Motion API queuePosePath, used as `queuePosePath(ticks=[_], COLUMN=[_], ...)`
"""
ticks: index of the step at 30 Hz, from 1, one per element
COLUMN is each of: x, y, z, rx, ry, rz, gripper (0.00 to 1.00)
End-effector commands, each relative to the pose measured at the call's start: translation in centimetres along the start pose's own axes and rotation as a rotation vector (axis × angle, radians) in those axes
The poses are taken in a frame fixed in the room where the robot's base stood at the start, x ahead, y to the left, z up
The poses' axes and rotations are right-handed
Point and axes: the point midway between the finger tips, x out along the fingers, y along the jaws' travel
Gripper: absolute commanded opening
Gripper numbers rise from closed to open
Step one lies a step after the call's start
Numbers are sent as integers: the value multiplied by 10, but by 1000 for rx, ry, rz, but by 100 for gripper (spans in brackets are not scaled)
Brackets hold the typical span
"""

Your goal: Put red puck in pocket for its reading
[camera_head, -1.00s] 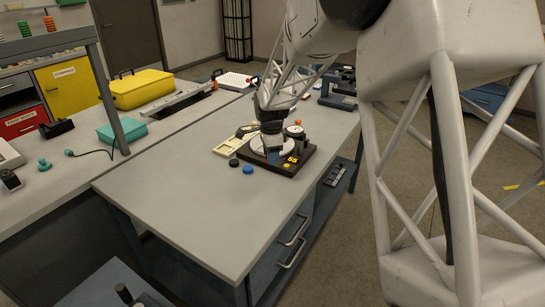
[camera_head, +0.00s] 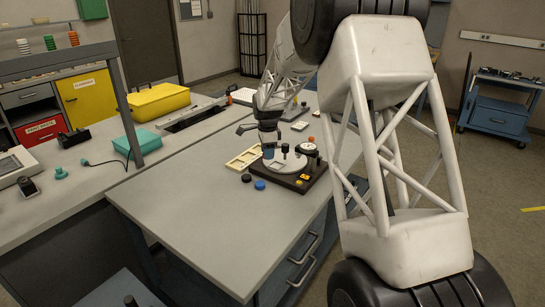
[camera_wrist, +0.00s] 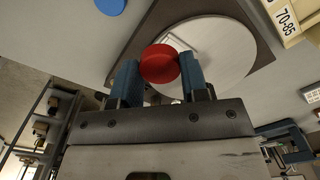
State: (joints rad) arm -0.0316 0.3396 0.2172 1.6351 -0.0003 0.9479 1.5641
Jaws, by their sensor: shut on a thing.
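The red puck (camera_wrist: 159,63) is between the two blue fingertips of my gripper (camera_wrist: 160,78) in the wrist view. My gripper is shut on it. In the head view my gripper (camera_head: 269,150) is at the left part of the round white plate (camera_head: 287,165) of a dark-based instrument (camera_head: 315,173). The puck cannot be made out there. The plate (camera_wrist: 232,70) lies beyond the puck in the wrist view; the gap between them cannot be judged. A cream pocket tray (camera_head: 243,160) lies left of the instrument. A tray label (camera_wrist: 286,18) reads 70-85 in the wrist view.
A black puck (camera_head: 246,178) and a blue puck (camera_head: 260,185) lie on the table in front of the tray. A small yellow display (camera_head: 303,178) is on the instrument's front; its digits are too small to read. The near table top (camera_head: 200,215) is clear.

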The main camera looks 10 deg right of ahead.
Motion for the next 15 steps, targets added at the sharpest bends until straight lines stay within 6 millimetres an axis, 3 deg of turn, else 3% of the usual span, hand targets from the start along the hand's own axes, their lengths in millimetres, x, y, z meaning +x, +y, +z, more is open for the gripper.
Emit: queuePosePath(ticks=[15], x=[10], y=[-70], z=[20], rx=[0], ry=[0], rz=[0], gripper=[15])
